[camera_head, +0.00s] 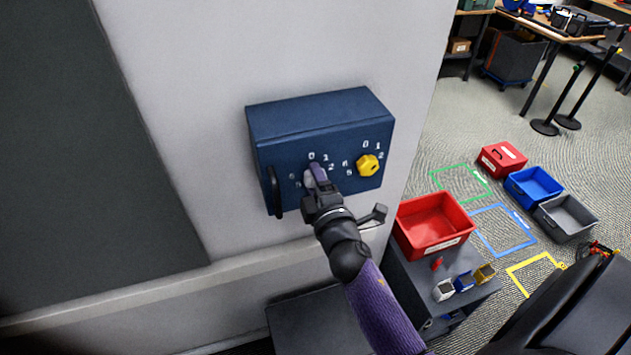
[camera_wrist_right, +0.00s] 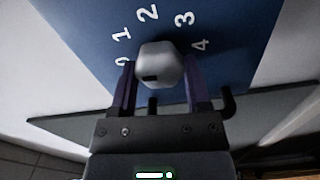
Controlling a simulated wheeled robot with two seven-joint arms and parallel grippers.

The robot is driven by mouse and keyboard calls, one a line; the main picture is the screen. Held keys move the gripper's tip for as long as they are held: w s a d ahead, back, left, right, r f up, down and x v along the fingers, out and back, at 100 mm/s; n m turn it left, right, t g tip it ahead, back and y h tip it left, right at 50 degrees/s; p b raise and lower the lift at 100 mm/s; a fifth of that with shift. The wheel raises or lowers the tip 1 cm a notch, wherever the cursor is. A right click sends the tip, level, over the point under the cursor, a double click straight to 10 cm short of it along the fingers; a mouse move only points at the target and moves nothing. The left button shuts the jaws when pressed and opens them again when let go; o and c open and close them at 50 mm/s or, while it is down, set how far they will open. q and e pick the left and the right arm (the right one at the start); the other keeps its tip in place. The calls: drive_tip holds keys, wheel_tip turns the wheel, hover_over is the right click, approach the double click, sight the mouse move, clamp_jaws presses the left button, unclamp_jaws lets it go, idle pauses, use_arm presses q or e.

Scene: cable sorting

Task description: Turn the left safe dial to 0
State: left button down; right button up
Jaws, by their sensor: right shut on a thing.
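The blue safe (camera_head: 320,105) is fixed to a pale wall, with two numbered dials on its front. The left dial (camera_head: 308,181) is light grey and partly hidden by my right gripper (camera_head: 316,180). In the right wrist view the same dial (camera_wrist_right: 160,62) sits between the two purple fingers of my right gripper (camera_wrist_right: 162,85), which is shut on it. A dark mark shows on the dial's lower left side; I cannot tell which number it points to. Numerals 0 to 4 show around it. The right dial (camera_head: 367,165) is yellow and free. My left gripper is out of view.
A black handle (camera_head: 274,190) stands out at the safe's left edge. More bins and taped outlines lie on the floor at the right.

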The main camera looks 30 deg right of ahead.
drive_tip(key=shift+n, duration=0.6)
drive_tip(key=o, duration=1.3)
drive_tip(key=b+v, duration=0.1)
drive_tip(key=v, duration=0.9)
drive_tip(key=shift+b, duration=0.4)
